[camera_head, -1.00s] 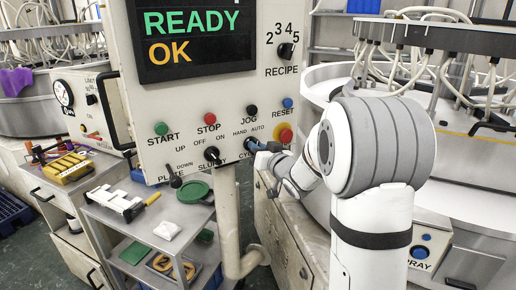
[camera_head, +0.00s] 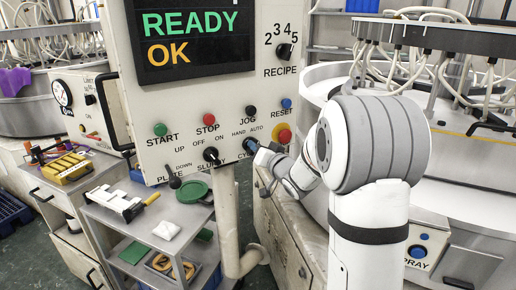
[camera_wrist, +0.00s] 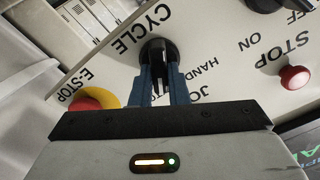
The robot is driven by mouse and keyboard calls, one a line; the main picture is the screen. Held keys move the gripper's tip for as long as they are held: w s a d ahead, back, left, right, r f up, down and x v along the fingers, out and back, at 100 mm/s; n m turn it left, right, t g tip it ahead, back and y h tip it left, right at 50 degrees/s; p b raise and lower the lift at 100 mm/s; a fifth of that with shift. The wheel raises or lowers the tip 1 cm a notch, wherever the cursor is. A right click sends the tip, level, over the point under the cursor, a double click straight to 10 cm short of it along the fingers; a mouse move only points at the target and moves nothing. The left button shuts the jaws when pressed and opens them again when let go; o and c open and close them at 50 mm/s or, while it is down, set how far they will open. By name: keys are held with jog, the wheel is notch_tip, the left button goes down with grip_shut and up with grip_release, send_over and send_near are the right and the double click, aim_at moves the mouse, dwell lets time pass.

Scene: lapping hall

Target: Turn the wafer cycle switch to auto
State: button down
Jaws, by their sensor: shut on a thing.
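The wafer cycle switch (camera_wrist: 157,52) is a black rotary knob on the cream control panel, beside the word CYCLE in the wrist view. My gripper (camera_wrist: 162,88) is shut on its handle, with one blue finger on each side. In the head view, my gripper (camera_head: 262,153) reaches the panel from the right, below the HAND and AUTO labels, and mostly hides the knob. HAND reads to the right of the knob in the wrist view; AUTO is hidden there. I cannot tell exactly which label the handle points to.
The red and yellow E-stop (camera_wrist: 96,98) sits close to my gripper. The slurry switch (camera_head: 211,155), plate lever (camera_head: 173,178) and red stop button (camera_wrist: 294,77) are on the same panel. A grey cart (camera_head: 150,232) with tools stands below left.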

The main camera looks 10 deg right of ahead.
jog(key=c, duration=1.4)
grip_release()
jog(key=b+v, duration=0.1)
jog(key=v, duration=0.7)
